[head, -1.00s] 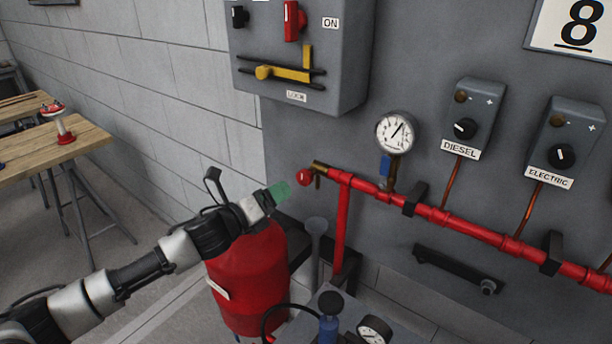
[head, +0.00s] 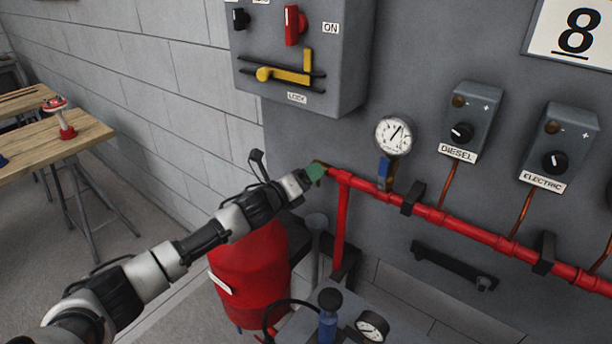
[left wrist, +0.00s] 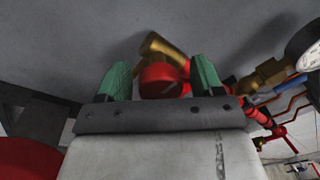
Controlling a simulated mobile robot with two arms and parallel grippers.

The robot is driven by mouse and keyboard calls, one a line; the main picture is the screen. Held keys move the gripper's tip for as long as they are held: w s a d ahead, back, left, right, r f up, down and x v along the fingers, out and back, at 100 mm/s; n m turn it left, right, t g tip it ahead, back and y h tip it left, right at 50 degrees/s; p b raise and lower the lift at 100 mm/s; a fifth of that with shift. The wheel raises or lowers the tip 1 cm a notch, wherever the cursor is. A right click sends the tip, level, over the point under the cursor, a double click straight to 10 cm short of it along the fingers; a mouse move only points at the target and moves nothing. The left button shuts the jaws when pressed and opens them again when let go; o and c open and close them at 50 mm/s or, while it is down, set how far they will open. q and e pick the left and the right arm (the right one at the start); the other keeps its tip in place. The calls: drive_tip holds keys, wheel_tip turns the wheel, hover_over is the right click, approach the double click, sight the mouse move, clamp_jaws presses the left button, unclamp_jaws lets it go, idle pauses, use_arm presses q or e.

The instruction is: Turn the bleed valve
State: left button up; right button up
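The bleed valve is at the left end of the red pipe (head: 430,212). Its brass body (left wrist: 162,47) and round red knob (left wrist: 160,82) show in the left wrist view. My left gripper (head: 316,173) reaches the valve in the head view and hides the red knob there. In the left wrist view its two green fingers (left wrist: 161,78) are apart, one on each side of the knob. A gap shows beside the knob, so the fingers do not look closed on it. My right gripper is not in view.
A pressure gauge (head: 393,134) with a blue-handled valve (head: 385,168) stands on the pipe to the right. A grey switch box (head: 300,50) hangs above. A red cylinder (head: 250,275) stands below my left arm. A wooden table (head: 60,143) is at left.

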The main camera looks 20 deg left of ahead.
use_arm(q)
drive_tip(key=c, duration=0.9)
